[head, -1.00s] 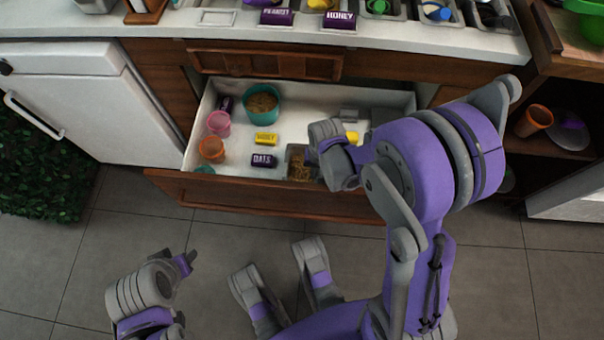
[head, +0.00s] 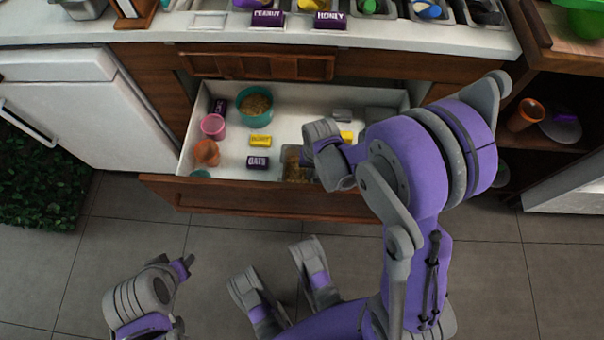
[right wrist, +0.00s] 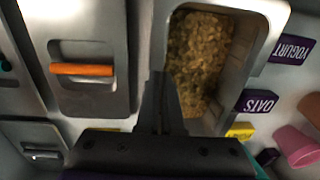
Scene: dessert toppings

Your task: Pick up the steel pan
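The steel pan (head: 294,172) holds brown oat-like flakes and sits in the front part of the open drawer, partly hidden by my right arm. In the right wrist view the steel pan (right wrist: 237,80) is close, right of the fingers. My right gripper (right wrist: 159,88) has its dark fingers together at the pan's side wall and looks shut on its rim. In the head view its fingers are hidden behind the wrist. My left gripper (head: 184,267) is low at the left, over the floor, away from the drawer; its finger opening does not show clearly.
The drawer (head: 225,165) also holds a teal bowl (head: 241,98), a pink cup (head: 212,127), an orange cup (head: 206,153), a purple OATS label (head: 258,163) and a yellow label (head: 260,141). Another steel container (right wrist: 95,100) with an orange item lies left of the fingers.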

